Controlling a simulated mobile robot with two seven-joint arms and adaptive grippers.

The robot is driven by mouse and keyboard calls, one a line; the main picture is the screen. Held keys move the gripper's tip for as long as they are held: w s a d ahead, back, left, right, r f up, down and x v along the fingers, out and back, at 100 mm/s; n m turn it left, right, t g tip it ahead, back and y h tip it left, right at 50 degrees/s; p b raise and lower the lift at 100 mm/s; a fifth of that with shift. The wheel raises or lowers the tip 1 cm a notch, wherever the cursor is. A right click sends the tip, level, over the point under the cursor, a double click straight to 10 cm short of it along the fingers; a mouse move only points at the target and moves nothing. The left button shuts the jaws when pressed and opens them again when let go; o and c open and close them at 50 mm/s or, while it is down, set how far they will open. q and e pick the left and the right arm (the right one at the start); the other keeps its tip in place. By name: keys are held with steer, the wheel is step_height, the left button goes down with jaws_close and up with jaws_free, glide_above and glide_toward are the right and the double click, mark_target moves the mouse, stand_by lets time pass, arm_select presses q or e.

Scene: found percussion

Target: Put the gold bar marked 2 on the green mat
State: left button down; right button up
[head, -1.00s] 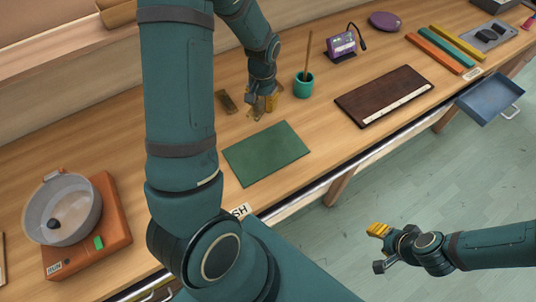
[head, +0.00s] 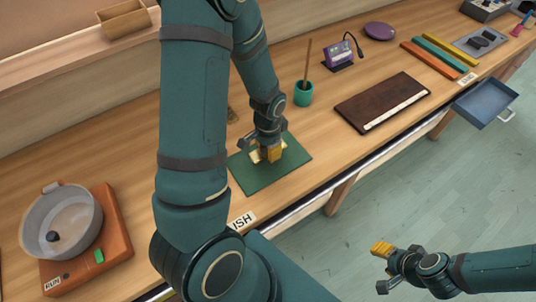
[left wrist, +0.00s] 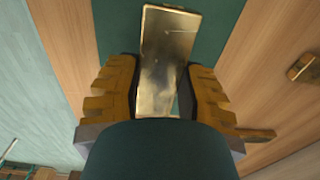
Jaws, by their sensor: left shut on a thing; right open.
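My left gripper (head: 267,154) is shut on a gold bar (left wrist: 165,55), which sits between its two yellow fingers in the left wrist view. In the head view the gold bar (head: 256,156) shows only in part beside the fingers. No number is readable on it. The gripper and bar are over the green mat (head: 265,182); I cannot tell whether the bar touches it. The mat also shows in the left wrist view (left wrist: 115,25). My right gripper (head: 383,255) is open and empty, out over the floor.
A green pot with a stick (head: 303,94) stands behind the mat. A small brownish block (head: 232,115) is partly hidden by my left arm. A dark brown board (head: 382,101) lies to the right. An orange appliance with a grey bowl (head: 117,232) stands at the left.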

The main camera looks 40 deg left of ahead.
arm_select(q)
steer(key=shift+f, duration=1.65)
steer(key=shift+b, duration=0.3)
steer(key=shift+f, duration=0.2)
steer(key=c, duration=0.6)
jaws_free()
steer(key=shift+r, duration=0.15)
steer(key=shift+r, duration=0.2)
step_height(320, 180, up, 12)
steer(key=shift+f+p, duration=0.1)
steer(key=shift+p, duration=0.85)
steer(key=shift+f, duration=0.1)
